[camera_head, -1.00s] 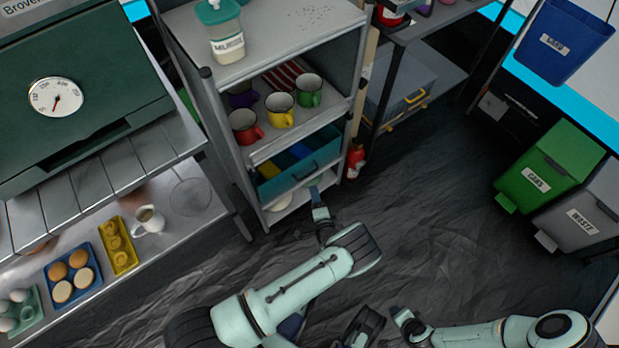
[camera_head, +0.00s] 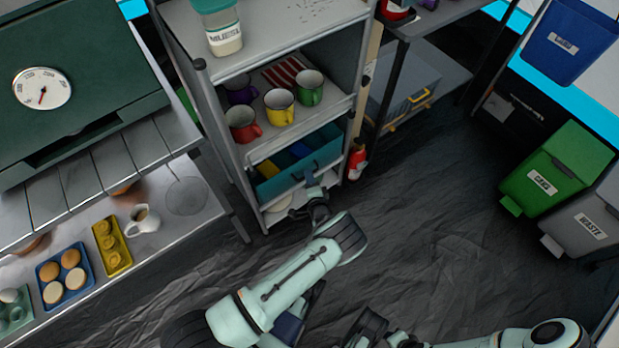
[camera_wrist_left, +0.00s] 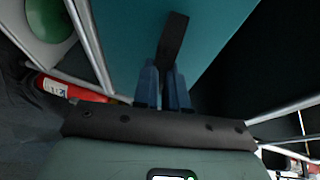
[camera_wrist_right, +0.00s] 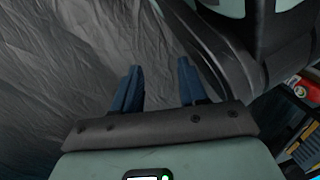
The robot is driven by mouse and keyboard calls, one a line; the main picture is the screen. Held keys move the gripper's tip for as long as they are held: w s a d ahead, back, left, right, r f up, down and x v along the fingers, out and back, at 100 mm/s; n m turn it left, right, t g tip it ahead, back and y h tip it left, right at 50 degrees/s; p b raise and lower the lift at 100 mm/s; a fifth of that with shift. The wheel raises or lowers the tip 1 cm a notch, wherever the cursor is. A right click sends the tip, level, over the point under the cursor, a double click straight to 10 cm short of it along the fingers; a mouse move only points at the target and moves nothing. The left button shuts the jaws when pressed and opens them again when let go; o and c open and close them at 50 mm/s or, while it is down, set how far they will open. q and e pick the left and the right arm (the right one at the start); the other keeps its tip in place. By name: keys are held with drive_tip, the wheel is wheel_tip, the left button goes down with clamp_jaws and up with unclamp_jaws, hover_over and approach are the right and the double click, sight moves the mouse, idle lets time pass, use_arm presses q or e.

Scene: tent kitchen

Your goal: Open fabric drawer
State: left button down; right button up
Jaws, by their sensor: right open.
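The teal fabric drawer (camera_head: 295,172) sits in the lower part of the grey shelf unit, with blue and yellow contents showing above its front. In the left wrist view its teal front (camera_wrist_left: 130,35) fills the upper middle, and a dark strap handle (camera_wrist_left: 173,35) hangs from it. My left gripper (camera_head: 312,187) is at the drawer front; in its wrist view its blue fingers (camera_wrist_left: 164,75) are close together with the strap between them. My right gripper (camera_wrist_right: 159,68) is open and empty, away from the drawer; in the head view it is mostly hidden at the bottom edge.
Several mugs (camera_head: 279,105) stand on the shelf above the drawer. The counter (camera_head: 190,235) is on the left, and bins (camera_head: 555,170) are at right. The dark floor between is clear.

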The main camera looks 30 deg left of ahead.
use_arm(q)
drive_tip(key=shift+d, duration=0.1)
use_arm(e)
drive_tip(key=shift+r, duration=0.1)
use_arm(q)
drive_tip(key=s+d+p, duration=0.1)
drive_tip(key=s+d, duration=0.3)
drive_tip(key=d, duration=0.6)
drive_tip(key=s+d+p, duration=0.1)
drive_tip(key=s+d, duration=0.3)
drive_tip(key=d, duration=0.7)
drive_tip(key=shift+s, duration=0.4)
use_arm(e)
drive_tip(key=shift+t, duration=0.8)
drive_tip(key=shift+w+a+r, duration=0.15)
drive_tip(key=shift+w+r, duration=0.7)
drive_tip(key=shift+w, duration=0.15)
drive_tip(key=shift+w+a+r, duration=0.15)
drive_tip(key=shift+w+r, duration=0.65)
drive_tip(key=shift+w, duration=0.2)
use_arm(q)
drive_tip(key=shift+a, duration=0.1)
drive_tip(key=c, duration=1.2)
unclamp_jaws()
